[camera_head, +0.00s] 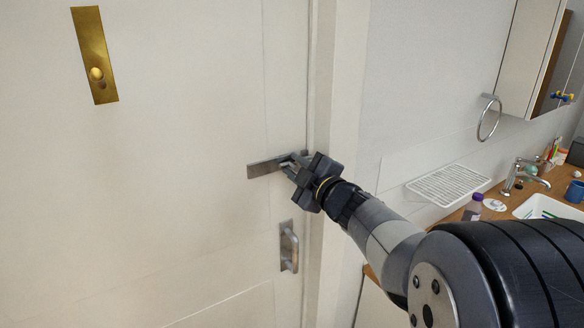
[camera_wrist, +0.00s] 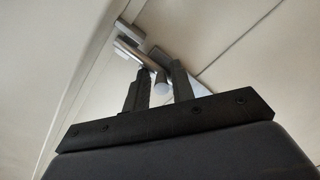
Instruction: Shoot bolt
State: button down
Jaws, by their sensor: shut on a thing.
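The bolt (camera_head: 266,168) is a grey metal slide bolt lying level on the cream door near its right edge. In the wrist view the bolt rod (camera_wrist: 128,48) and its knob (camera_wrist: 160,80) show at the fingertips. My gripper (camera_head: 290,165) is at the bolt, and its two black fingers (camera_wrist: 158,88) are shut on the knob, one on each side. The keeper (camera_wrist: 131,31) shows as a grey block near the door edge in the wrist view. In the head view my gripper hides the right end of the bolt, so how far the rod reaches is unclear there.
A metal pull handle (camera_head: 289,247) is on the door below the bolt. A brass plate (camera_head: 95,56) with a knob is high on the left. The door frame (camera_head: 338,110) stands right of the bolt. A wooden counter (camera_head: 480,210) with a basin and bottles is at the right.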

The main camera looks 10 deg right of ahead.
jog(key=shift+d+f, duration=0.1)
jog(key=c, duration=1.5)
grip_release()
jog(key=shift+d, duration=0.15)
jog(key=shift+s, duration=0.1)
jog(key=b+v, duration=0.1)
jog(key=v, duration=0.9)
jog(key=shift+s, duration=0.3)
